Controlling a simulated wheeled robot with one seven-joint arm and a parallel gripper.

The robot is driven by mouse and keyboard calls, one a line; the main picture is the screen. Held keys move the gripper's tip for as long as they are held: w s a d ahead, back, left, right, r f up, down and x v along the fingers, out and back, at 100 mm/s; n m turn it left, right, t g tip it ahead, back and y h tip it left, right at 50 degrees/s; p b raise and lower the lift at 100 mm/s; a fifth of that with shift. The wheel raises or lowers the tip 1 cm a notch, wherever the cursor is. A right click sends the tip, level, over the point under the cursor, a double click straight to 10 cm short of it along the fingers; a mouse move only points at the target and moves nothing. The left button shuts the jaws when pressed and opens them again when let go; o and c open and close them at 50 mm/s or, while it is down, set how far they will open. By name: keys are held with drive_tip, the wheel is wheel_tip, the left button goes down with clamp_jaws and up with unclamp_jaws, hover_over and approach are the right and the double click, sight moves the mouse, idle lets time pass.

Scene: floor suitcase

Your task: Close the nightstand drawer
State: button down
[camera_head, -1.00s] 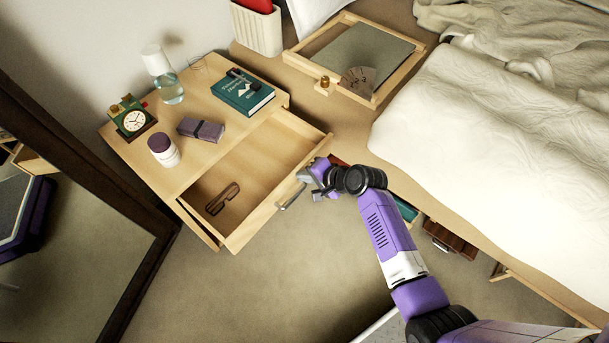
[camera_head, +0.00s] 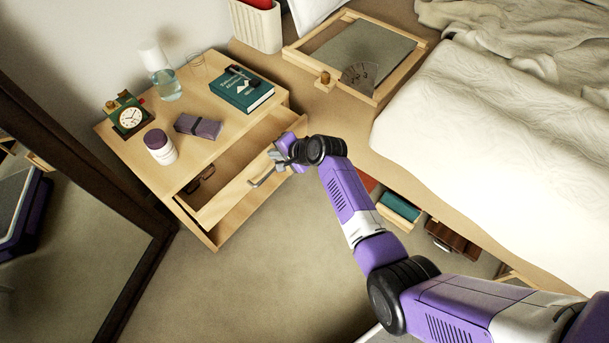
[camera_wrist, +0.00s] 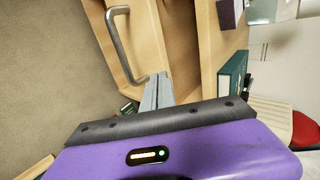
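The wooden nightstand (camera_head: 160,185) stands at the left in the head view. Its drawer (camera_head: 245,184) is partly open, with dark-framed glasses (camera_head: 203,178) inside, partly under the top. A grey bar handle (camera_head: 262,181) is on the drawer front. My gripper (camera_head: 279,158) is at the drawer front, by the right end of the handle and not around it. In the wrist view its grey fingers (camera_wrist: 157,92) lie together, pointing at the drawer front beside the handle (camera_wrist: 122,45). Nothing shows between them. Whether the tips touch the front is hard to tell.
On the nightstand top are a clock (camera_head: 129,117), a purple-lidded jar (camera_head: 160,147), a purple case (camera_head: 198,127), a glass bottle (camera_head: 165,82) and a teal book (camera_head: 242,90). The bed (camera_head: 490,150) stands at the right. A mirror (camera_head: 75,225) is at the left. Floor in front is clear.

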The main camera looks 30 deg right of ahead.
drive_tip(key=w+a+b, duration=0.2)
drive_tip(key=w, duration=0.4)
drive_tip(key=shift+w, duration=0.15)
